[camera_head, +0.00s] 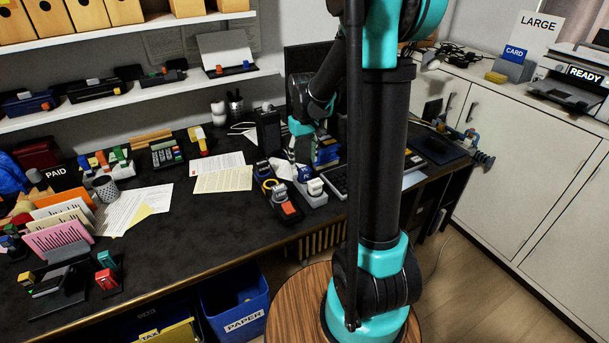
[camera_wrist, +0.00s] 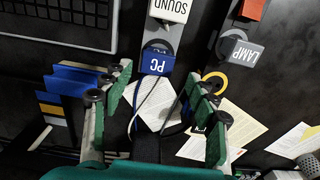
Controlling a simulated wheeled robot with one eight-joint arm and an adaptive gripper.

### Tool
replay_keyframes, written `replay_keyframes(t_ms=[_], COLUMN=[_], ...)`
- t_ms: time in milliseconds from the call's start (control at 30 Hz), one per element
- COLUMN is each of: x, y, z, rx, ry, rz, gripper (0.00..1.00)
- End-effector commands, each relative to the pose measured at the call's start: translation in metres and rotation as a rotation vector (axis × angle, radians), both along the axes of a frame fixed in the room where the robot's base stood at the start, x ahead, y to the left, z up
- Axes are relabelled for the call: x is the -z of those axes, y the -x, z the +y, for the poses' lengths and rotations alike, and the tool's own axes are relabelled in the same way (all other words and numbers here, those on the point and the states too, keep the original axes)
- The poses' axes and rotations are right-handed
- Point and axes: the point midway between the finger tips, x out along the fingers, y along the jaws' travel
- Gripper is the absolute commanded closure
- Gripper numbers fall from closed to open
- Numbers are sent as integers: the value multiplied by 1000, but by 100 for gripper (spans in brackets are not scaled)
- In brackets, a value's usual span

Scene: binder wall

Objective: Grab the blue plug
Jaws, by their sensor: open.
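The blue plug (camera_wrist: 158,64), marked PC, sits in a grey power strip in the wrist view, with a dark cable running from it. In the head view the blue plug (camera_head: 305,174) shows small on the desk. My gripper (camera_wrist: 157,77) is open, with one green-padded finger on each side of the plug's near end. The plug lies between or just past the fingertips; I cannot tell its depth. No contact shows. In the head view my gripper (camera_head: 299,153) is above the desk, behind the strips, partly hidden.
A white SOUND plug (camera_wrist: 170,9) shares the strip. A blue box (camera_wrist: 72,80) stands left. Papers (camera_head: 222,179) lie on the desk.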

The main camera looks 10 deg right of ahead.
Motion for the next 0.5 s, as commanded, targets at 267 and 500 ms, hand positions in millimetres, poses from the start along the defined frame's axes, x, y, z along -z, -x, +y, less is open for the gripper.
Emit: replay_keyframes(t_ms=[267,500], x=[27,52], y=[-1,-1], z=[-3,-3], rx=[0,0], ry=[0,0], rz=[0,0], gripper=[41,41])
